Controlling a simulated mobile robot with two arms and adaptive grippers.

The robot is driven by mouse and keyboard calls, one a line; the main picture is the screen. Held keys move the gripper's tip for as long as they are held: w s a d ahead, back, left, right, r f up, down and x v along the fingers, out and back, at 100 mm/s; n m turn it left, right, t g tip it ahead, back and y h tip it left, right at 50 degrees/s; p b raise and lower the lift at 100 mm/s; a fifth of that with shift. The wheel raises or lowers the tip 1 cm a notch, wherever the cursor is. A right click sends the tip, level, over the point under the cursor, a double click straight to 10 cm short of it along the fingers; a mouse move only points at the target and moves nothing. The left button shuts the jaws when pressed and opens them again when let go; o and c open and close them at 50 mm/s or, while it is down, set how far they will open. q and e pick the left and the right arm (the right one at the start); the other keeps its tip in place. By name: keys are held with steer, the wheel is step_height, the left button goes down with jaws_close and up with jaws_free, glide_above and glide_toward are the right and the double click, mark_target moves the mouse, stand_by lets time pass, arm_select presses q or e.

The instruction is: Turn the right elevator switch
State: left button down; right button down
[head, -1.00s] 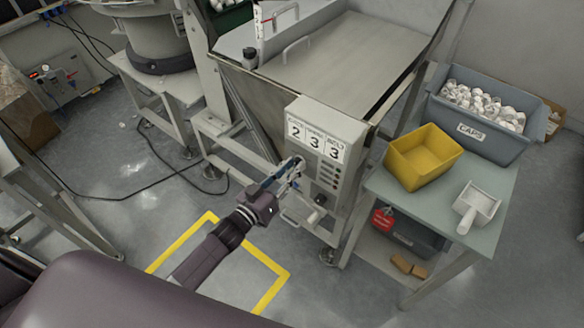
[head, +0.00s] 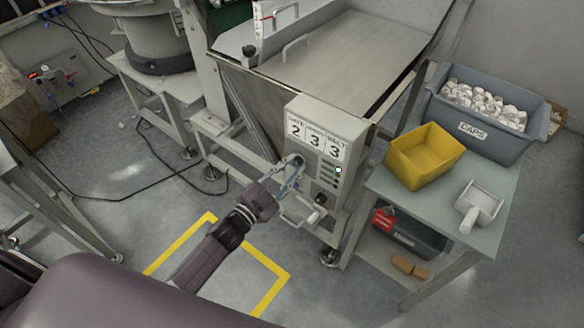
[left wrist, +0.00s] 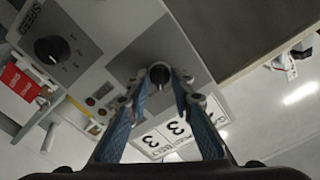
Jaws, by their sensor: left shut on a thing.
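The grey control box (head: 328,150) stands on the front of the machine and shows the number cards 2, 3, 3. My left gripper (head: 295,166) reaches its left front face and hides the switch there. In the left wrist view, my left gripper's (left wrist: 158,86) blue fingers close around a dark round switch knob (left wrist: 159,73) on a grey panel. A small indicator (head: 338,170) on the box glows pale green. My right gripper is in neither view.
A second black dial (left wrist: 51,49) sits on a nearby panel, beside a red tag (left wrist: 18,82). A table (head: 490,220) at the right holds a yellow bin (head: 425,158), a caps crate (head: 480,138) and a white scoop (head: 477,203). Yellow floor lines (head: 272,292) lie below my arm.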

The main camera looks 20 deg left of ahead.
arm_select(q)
steer(key=shift+m, duration=1)
steer(key=c, duration=1.7)
jaws_free()
steer(key=shift+s, duration=0.1)
steer(key=v, duration=1.2)
